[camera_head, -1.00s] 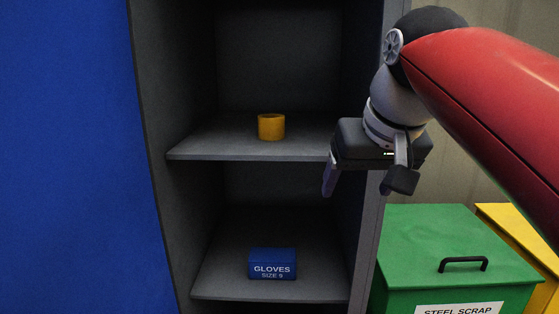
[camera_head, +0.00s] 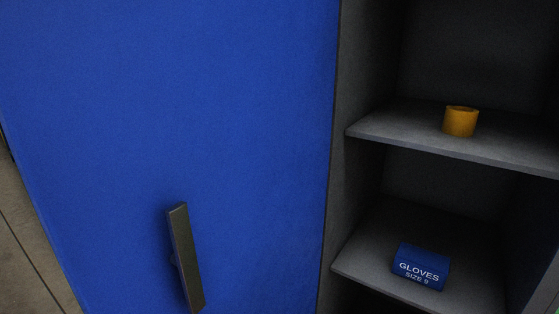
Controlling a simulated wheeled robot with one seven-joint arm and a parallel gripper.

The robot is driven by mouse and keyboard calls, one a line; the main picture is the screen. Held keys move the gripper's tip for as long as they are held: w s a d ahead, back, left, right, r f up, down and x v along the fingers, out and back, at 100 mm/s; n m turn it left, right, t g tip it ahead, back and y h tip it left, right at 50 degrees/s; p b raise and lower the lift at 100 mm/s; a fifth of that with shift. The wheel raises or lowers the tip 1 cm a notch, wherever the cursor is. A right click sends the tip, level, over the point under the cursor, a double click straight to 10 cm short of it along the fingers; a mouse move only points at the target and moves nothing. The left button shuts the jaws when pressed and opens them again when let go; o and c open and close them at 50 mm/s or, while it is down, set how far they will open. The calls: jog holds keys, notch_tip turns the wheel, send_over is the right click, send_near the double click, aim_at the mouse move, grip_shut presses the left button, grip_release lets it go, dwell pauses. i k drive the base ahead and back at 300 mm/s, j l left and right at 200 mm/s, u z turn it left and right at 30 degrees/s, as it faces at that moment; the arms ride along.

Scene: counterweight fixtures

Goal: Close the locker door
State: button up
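The blue locker door (camera_head: 190,110) stands open and fills the left and middle of the head view. Its dark bar handle (camera_head: 186,258) is upright, slightly tilted, near the bottom of the view. The grey locker interior (camera_head: 358,70) lies open to the right of the door, with its hinge-side edge along the door. My gripper and arm are out of view now.
A yellow cup-like object (camera_head: 461,121) stands on the upper shelf (camera_head: 440,144). A blue glove box (camera_head: 420,266) marked size 9 lies on the lower shelf (camera_head: 375,277). A beige wall (camera_head: 25,262) shows past the door's outer edge at lower left.

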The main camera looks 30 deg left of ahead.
aim_at(114, 114)
jog(key=k+j, duration=0.3)
jog(key=j, duration=0.15)
jog(key=k+j, duration=0.25)
jog(key=j, duration=0.25)
jog(key=k+j, duration=0.3)
jog(key=j, duration=0.15)
jog(key=k+j, duration=0.25)
jog(key=j, duration=0.2)
jog(key=i+j, duration=0.2)
jog(key=i+z, duration=0.05)
